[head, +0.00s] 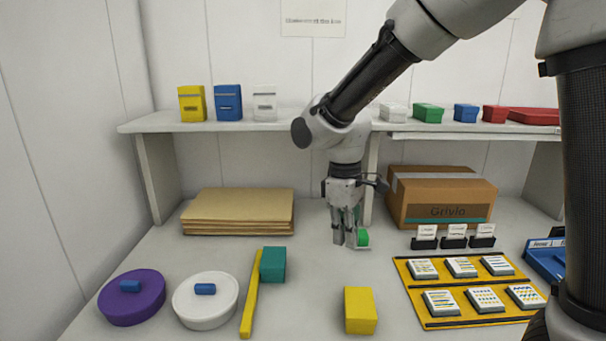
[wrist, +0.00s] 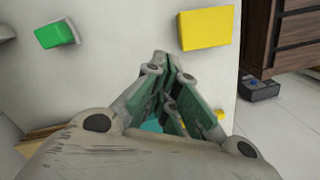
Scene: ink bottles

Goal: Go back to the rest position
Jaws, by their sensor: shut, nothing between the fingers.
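My gripper (head: 346,235) hangs fingers down over the middle of the table in the head view, in front of the shelf's centre post. Its fingers are shut and hold nothing; they also show closed together in the wrist view (wrist: 172,65). A small green block (head: 363,238) lies just right of the fingertips, apart from them in the wrist view (wrist: 55,34). A yellow block (head: 360,310) stands nearer the front edge; it also shows in the wrist view (wrist: 206,28). A teal block (head: 273,264) lies to the left beside a yellow bar (head: 250,295).
A shelf (head: 225,126) with small boxes runs across the back above the table. A cardboard box (head: 440,198) and a yellow mat (head: 418,307) with cards are at right. Stacked brown folders (head: 238,212), a purple round container (head: 131,305) and a white one (head: 206,305) are at left.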

